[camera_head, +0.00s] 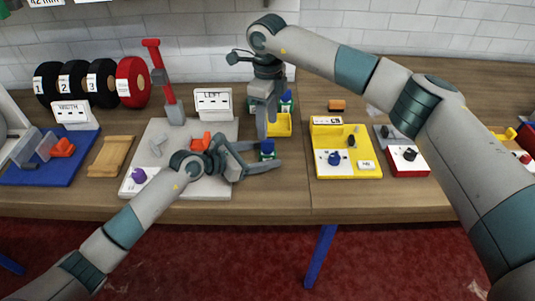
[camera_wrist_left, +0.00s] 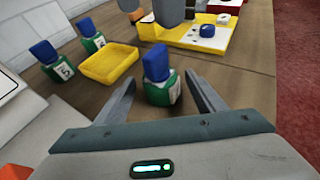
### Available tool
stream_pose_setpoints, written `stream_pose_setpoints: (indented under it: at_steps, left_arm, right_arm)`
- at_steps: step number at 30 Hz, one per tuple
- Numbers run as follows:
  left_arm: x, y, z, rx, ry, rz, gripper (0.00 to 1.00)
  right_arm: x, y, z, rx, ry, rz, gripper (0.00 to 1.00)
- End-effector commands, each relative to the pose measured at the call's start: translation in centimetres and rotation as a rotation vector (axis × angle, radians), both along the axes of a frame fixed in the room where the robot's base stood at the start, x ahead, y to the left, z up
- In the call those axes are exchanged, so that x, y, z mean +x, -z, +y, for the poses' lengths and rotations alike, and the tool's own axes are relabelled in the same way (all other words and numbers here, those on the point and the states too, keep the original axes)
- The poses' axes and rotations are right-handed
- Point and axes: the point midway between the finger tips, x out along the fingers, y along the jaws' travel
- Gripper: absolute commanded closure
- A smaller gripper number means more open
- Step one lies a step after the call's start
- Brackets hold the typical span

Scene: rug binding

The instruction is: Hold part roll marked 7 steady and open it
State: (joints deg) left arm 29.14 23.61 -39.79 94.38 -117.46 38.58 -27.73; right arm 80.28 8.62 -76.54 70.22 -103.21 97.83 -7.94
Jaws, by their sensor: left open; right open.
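A part roll with a blue top and green base (camera_head: 267,150) stands upright on the table. In the left wrist view the roll (camera_wrist_left: 160,82) stands between the fingers of my open left gripper (camera_wrist_left: 161,92), with gaps visible at its sides. Its white label is turned partly away, and I cannot read the number. My left gripper (camera_head: 266,154) reaches in low from the left in the head view. My right gripper (camera_head: 264,122) points down above and behind the roll, open and apart from it. Its fingers overlap in the head view.
Two similar rolls (camera_wrist_left: 58,68) (camera_wrist_left: 92,38) stand beside a yellow tray (camera_wrist_left: 108,64) behind the roll. A yellow fixture (camera_head: 372,170) lies to the right. A grey board (camera_head: 215,187) with the LEFT sign (camera_head: 213,103) lies under my left arm. The table's front edge is close.

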Motion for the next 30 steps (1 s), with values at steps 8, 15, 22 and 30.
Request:
stream_pose_setpoints:
  at_steps: [8,15,22,30]
  left_arm:
    - [1.0,0.8,-1.5,0.000,0.000,0.000,0.37]
    - [1.1,0.8,-1.6,0.000,0.000,0.000,0.37]
    - [1.1,0.8,-1.6,0.000,0.000,0.000,0.73]
    - [1.1,0.8,-1.6,0.000,-0.001,0.000,0.99]
  right_arm:
    - [0.0,0.0,0.0,0.000,0.000,0.000,0.52]
    - [0.0,0.0,0.0,0.000,0.000,0.000,0.52]
    - [0.0,0.0,0.0,0.000,0.000,0.000,0.52]
    - [0.0,-0.3,0.0,0.000,-0.014,-0.001,0.65]
